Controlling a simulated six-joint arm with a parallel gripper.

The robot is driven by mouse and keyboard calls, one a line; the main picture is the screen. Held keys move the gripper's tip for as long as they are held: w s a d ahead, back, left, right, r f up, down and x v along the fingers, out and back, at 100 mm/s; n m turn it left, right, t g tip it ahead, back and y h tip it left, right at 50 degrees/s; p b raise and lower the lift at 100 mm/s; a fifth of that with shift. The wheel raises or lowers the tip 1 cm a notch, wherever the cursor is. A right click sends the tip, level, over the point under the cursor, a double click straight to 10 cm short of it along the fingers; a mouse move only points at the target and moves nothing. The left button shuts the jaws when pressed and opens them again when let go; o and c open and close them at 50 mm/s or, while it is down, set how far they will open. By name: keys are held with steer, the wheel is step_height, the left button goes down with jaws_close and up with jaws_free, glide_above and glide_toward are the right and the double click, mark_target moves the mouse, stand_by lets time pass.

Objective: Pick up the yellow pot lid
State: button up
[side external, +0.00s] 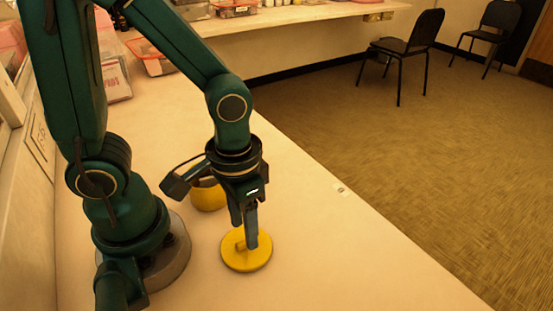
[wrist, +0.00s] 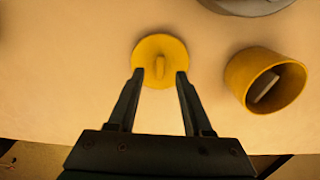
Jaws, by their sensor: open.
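The yellow pot lid (side external: 246,262) lies flat on the pale table in the side view, a round disc with a raised handle. My gripper (side external: 251,238) points down over it, with the fingers hiding part of the lid and its handle. In the wrist view the lid (wrist: 160,50) is beyond and between the fingertips, its handle upright in the picture. My gripper (wrist: 160,73) is open there, with a finger on either side of the handle and nothing held. I cannot tell whether the fingertips touch the lid.
A yellow pot (side external: 208,196) stands behind my gripper; in the wrist view the pot (wrist: 236,76) is to the right with a pale object (wrist: 266,87) inside. The table edge (side external: 375,211) runs along the right. Bare table lies in front of the lid.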

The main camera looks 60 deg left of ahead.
mark_target(235, 253)
steer(key=shift+f, duration=1.4)
jaws_close()
